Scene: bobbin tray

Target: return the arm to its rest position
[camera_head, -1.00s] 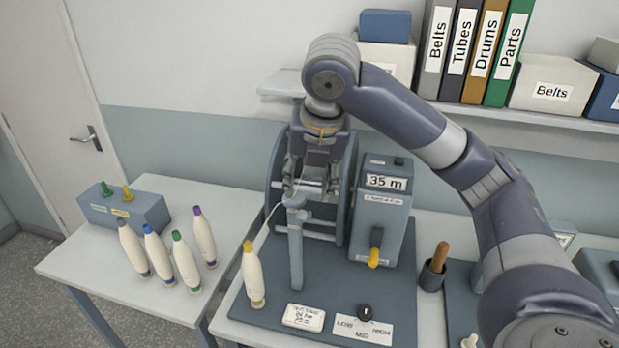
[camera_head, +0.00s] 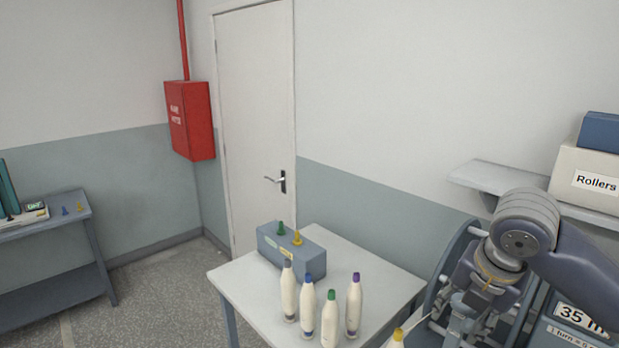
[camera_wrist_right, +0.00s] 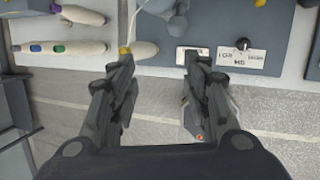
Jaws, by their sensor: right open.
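My right arm comes in from the right edge of the head view, with its wrist bent down. My right gripper (camera_head: 462,318) is at the lower right, in front of the blue winder wheel (camera_head: 458,262); its tips are hard to make out there. In the right wrist view the gripper (camera_wrist_right: 158,62) is open, its two fingers apart with nothing between them. My left gripper is not in view.
Several bobbins (camera_head: 330,318) stand on the white side table (camera_head: 388,283) near a blue box with pegs (camera_head: 290,250). A shelf (camera_head: 490,178) with a Rollers box (camera_head: 592,180) is above the winder. The knob plate (camera_wrist_right: 242,57) is beyond the right finger. Floor around the door is clear.

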